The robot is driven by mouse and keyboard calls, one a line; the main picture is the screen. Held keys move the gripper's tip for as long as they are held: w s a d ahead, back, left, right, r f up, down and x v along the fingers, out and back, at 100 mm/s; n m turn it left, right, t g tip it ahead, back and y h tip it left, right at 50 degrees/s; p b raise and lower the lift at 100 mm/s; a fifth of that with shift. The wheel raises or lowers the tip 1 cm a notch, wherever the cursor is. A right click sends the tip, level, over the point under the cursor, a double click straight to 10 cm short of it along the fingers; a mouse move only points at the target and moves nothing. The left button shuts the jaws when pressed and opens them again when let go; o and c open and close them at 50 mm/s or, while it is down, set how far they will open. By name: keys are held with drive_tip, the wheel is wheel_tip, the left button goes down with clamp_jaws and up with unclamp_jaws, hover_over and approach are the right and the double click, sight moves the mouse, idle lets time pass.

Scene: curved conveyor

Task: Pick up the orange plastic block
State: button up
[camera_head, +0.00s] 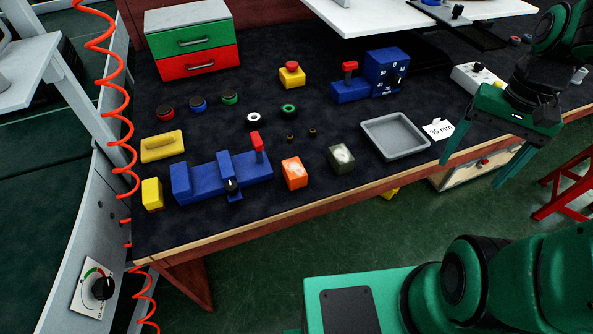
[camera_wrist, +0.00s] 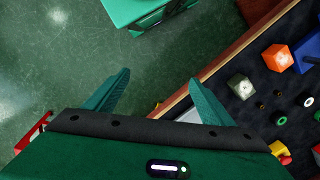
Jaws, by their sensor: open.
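The orange plastic block (camera_head: 294,173) stands on the dark bench top near its front edge, just right of a blue fixture. It has a pale patch on its top. The orange block also shows in the wrist view (camera_wrist: 278,57) at the upper right. My gripper (camera_head: 472,170) is at the right in the head view, past the bench's front edge, well apart from the block. In the wrist view its two green fingers (camera_wrist: 157,88) are spread wide with nothing between them but floor and bench edge.
A dark olive block (camera_head: 341,158) stands right of the orange one. A grey tray (camera_head: 398,154) and a "35 mm" card (camera_head: 437,129) lie between the blocks and my gripper. The blue fixture (camera_head: 200,181) with a red knob is close on the orange block's left.

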sight(298, 166)
drive_tip(key=w+a+f+m+g+y, duration=0.1)
drive_tip(key=w+a+f+y, duration=0.1)
drive_tip(key=w+a+f, duration=0.2)
drive_tip(key=w+a+f+m+g+y, duration=0.1)
drive_tip(key=w+a+f+m+y, duration=0.1)
drive_tip(key=w+a, duration=0.5)
drive_tip(key=w+a+f+m+y, duration=0.2)
drive_tip(key=w+a+f+y, duration=0.2)
drive_tip(key=w+a+f, duration=0.2)
drive_tip(key=shift+a+g, duration=0.2)
drive_tip(key=shift+g, duration=0.2)
drive_tip(key=w+a+y, duration=0.1)
drive_tip(key=a+m+y, duration=0.1)
drive_tip(key=a, duration=0.1)
drive_tip(key=w+a+m+y, duration=0.1)
drive_tip(key=a, duration=0.1)
drive_tip(key=shift+w+f+g+y, duration=0.2)
drive_tip(key=shift+w+g+y, duration=0.1)
drive_tip(key=shift+w, duration=0.05)
drive_tip(key=shift+w+a+m, duration=0.1)
drive_tip(key=shift+a+m, duration=0.15)
drive_tip(key=shift+m, duration=0.05)
drive_tip(key=shift+a+y, duration=0.25)
drive_tip(key=shift+y, duration=0.05)
drive_tip(key=x, duration=0.5)
drive_tip(key=shift+s+x, duration=0.15)
drive_tip(key=shift+x, duration=1.25)
drive_tip(key=shift+s+x, duration=0.15)
drive_tip(key=shift+x, duration=1.25)
drive_tip(key=shift+d, duration=0.15)
